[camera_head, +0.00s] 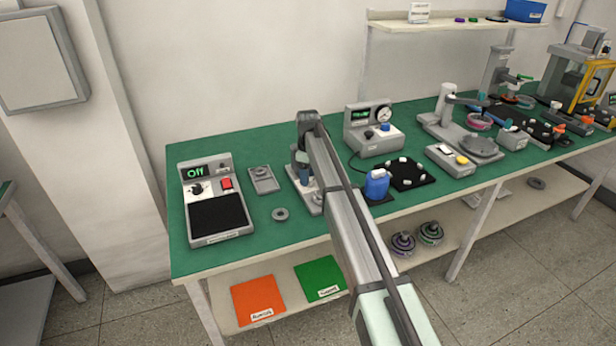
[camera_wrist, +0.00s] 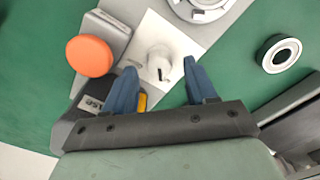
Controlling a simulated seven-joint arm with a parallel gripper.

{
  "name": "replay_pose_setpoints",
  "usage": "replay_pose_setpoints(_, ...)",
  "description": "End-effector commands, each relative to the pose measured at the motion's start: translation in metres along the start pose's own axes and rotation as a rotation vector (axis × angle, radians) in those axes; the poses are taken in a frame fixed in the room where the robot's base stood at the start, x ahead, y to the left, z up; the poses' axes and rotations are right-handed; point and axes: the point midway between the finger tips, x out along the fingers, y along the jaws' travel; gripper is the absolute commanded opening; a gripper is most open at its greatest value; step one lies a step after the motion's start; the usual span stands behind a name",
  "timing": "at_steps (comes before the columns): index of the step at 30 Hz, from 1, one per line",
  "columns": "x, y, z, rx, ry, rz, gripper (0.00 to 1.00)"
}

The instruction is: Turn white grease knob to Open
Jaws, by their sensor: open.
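The white grease knob (camera_wrist: 160,60) stands on a white plate (camera_wrist: 185,42) in the wrist view, with a short black mark on its side. My gripper (camera_wrist: 160,68) is open, with one blue finger to the left of the knob and one to the right. There is a visible gap on both sides; I cannot tell how deep the knob sits between the fingertips. Any lettering for the knob's positions is not readable. In the head view my arm reaches over the green bench (camera_head: 270,245), and the knob cannot be made out there.
An orange round knob (camera_wrist: 90,56) sits close to the left of my gripper on a grey block. A bearing-like ring (camera_wrist: 278,54) lies to the right. In the head view, a box reading "Off" (camera_head: 195,172) stands left of my arm and a blue bottle (camera_head: 377,184) stands right.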

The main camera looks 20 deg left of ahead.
Motion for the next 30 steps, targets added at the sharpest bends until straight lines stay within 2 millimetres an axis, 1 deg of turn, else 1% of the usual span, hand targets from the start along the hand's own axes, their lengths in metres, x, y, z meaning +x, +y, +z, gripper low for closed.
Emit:
replay_pose_setpoints(1,0.0038,-0.0003,0.0002,0.0,0.0,0.0,0.56)
replay_pose_setpoints(6,0.0091,0.0,0.0001,0.0,0.0,0.001,0.56)
replay_pose_setpoints(14,0.0096,0.0,0.0,0.0,0.0,0.001,0.56)
replay_pose_setpoints(30,0.0095,0.0,0.0,0.0,0.0,0.0,0.05)
